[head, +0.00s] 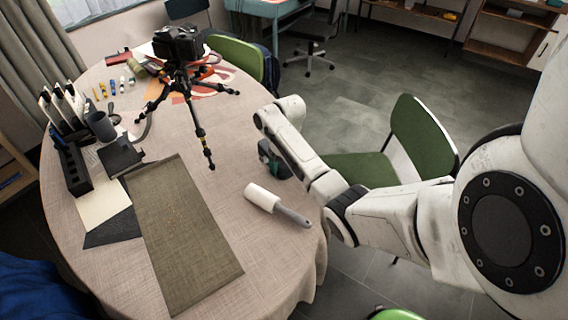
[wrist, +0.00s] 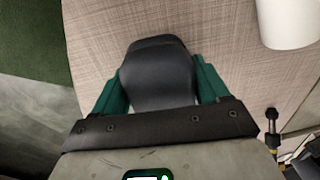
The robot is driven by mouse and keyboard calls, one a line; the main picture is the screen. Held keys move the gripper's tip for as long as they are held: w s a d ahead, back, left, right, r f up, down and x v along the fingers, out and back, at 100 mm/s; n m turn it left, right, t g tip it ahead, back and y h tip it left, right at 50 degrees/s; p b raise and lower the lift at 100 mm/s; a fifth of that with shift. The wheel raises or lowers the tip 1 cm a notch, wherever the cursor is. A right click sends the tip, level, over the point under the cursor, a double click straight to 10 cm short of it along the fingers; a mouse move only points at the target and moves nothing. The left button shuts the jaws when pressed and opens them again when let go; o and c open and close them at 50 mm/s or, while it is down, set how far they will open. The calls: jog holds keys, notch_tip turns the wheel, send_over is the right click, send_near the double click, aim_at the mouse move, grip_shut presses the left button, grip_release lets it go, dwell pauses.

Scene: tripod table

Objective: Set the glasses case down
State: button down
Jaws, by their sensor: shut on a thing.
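The dark grey glasses case (wrist: 160,72) lies between the two green fingers of my gripper (wrist: 159,92) in the wrist view, with the tablecloth behind it. My gripper is shut on it. In the head view my gripper (head: 270,157) is at the table's right edge, near the green chair, and mostly hidden by my arm. I cannot tell whether the case touches the cloth. The round table (head: 215,225) has a beige cloth.
A white lint roller (head: 263,198) lies just in front of my gripper. A tripod with a camera (head: 178,45) stands behind on the left. An olive runner (head: 178,230) lies at left. A green chair (head: 420,135) is close on the right. Bare cloth lies between runner and roller.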

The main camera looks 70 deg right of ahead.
grip_release()
jog(key=shift+f, duration=0.1)
notch_tip(320, 180, up, 12)
jog(key=p, duration=0.1)
jog(key=shift+s+d+p, duration=0.3)
jog(key=shift+d, duration=0.1)
